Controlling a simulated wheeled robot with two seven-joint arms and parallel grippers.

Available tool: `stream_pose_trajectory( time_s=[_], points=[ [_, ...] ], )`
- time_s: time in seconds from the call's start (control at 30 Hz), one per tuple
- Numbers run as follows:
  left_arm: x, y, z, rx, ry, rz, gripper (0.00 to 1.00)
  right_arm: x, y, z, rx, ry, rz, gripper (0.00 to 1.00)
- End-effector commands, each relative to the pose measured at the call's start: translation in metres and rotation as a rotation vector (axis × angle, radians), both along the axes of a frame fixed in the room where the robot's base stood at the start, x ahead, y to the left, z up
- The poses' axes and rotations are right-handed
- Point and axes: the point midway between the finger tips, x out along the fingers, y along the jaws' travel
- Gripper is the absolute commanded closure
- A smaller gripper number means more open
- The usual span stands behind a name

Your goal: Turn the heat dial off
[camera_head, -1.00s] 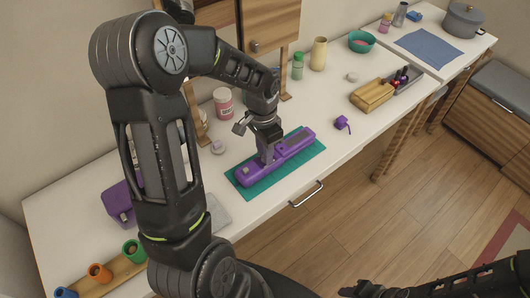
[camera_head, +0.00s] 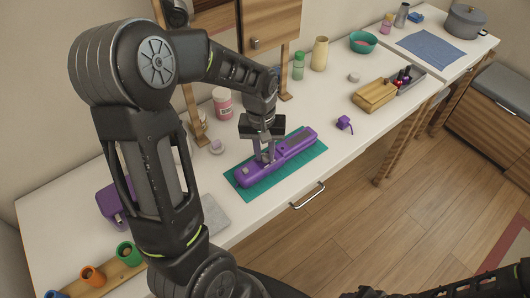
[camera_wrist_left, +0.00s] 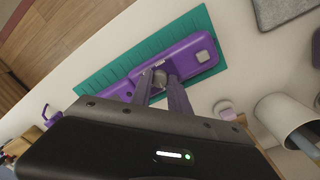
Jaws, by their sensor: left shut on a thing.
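A purple hair straightener (camera_head: 295,142) lies on a teal mat (camera_head: 310,154) on the white counter. It also shows in the left wrist view (camera_wrist_left: 185,54). My left gripper (camera_head: 265,157) points down onto its body. In the left wrist view, the fingers of my left gripper (camera_wrist_left: 164,82) are shut on a small grey dial (camera_wrist_left: 160,77), which sits on the straightener and is partly hidden between them. A pale square button (camera_wrist_left: 203,56) lies nearer the body's end. My right gripper (camera_head: 368,290) is at the bottom edge, dark and partly cut off; its jaws are unclear.
A pink jar (camera_head: 223,104) and a small round pot (camera_head: 217,147) stand behind the mat. A purple clip (camera_head: 344,123) lies to the right, near a wooden box (camera_head: 375,95). A grey slab (camera_head: 209,216) and coloured cups (camera_head: 127,253) are at the left.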

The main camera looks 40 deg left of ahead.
Motion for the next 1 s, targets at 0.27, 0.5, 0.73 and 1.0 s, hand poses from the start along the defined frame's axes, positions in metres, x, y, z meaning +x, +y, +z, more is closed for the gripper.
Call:
stream_pose_trajectory(
  time_s=[0.27, 0.5, 0.73, 1.0],
  points=[
    [0.0004, 0.0, 0.0003, 0.0, -0.003, 0.145, 1.0, 0.0001, 0.0, -0.0027, 0.0, 0.0, 0.0, 0.64],
    [0.0002, -0.0002, 0.0005, 0.0, -0.002, 0.186, 1.0, 0.0002, 0.0, -0.0031, 0.0, -0.001, 0.0, 0.64],
    [0.0001, -0.0004, 0.0005, 0.0, -0.001, 0.189, 1.0, 0.0002, 0.0, -0.003, 0.0, 0.0, 0.0, 0.64],
    [0.0, -0.0003, 0.0004, 0.001, -0.001, 0.188, 0.65, 0.0002, 0.0, -0.0031, 0.0, -0.001, 0.0, 0.64]
  ],
)
